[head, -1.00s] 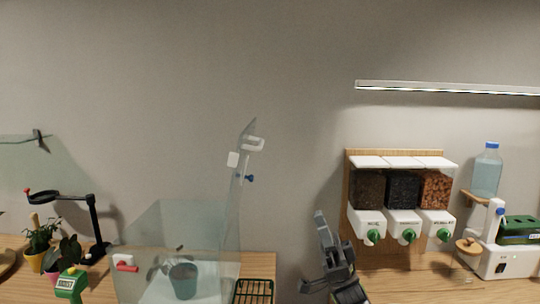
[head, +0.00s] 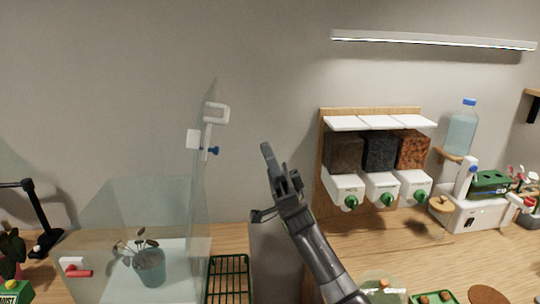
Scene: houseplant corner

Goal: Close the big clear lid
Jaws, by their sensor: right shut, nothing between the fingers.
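The big clear lid (head: 202,165) stands raised, nearly upright, at the right side of the clear box (head: 125,225) in the head view. A white handle (head: 214,114) and a blue knob (head: 213,151) are on the lid's right face. A potted plant (head: 150,268) stands inside the box. A red and white latch (head: 76,269) is on the box's front. My right gripper (head: 268,165) is shut and empty, pointing up, to the right of the lid and apart from it. My left gripper is not in view.
A green wire rack (head: 228,278) lies right of the box. A wall dispenser with several bins (head: 379,152) hangs right of my right gripper. A bottle (head: 461,128) stands on a small shelf. A black stand (head: 38,215) is at the left.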

